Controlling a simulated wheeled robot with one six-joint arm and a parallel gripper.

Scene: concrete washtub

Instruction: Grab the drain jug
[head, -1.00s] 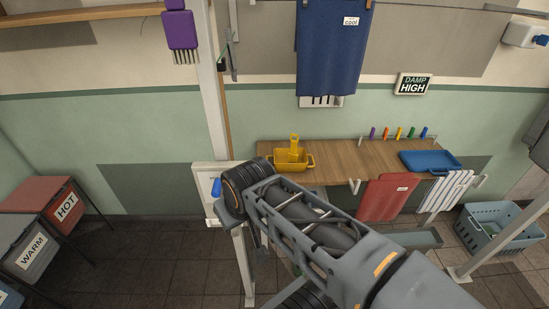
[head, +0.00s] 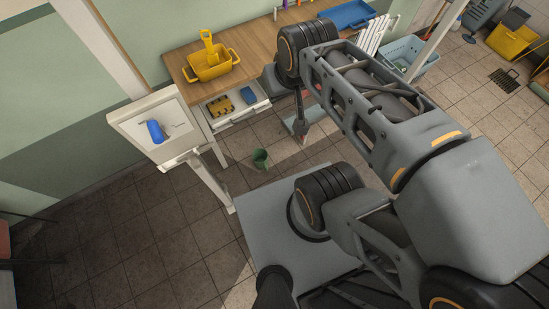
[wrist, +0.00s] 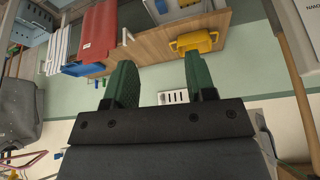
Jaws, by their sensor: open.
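The bench, appearing upside down, lies beyond the fingers.
A yellow tub (head: 212,66) sits on the wooden bench (head: 255,35), above an open drawer (head: 237,104) holding a yellow and a blue item. A white panel (head: 150,112) with a blue shape stands left on a post. A blue basket (head: 408,58) is right.

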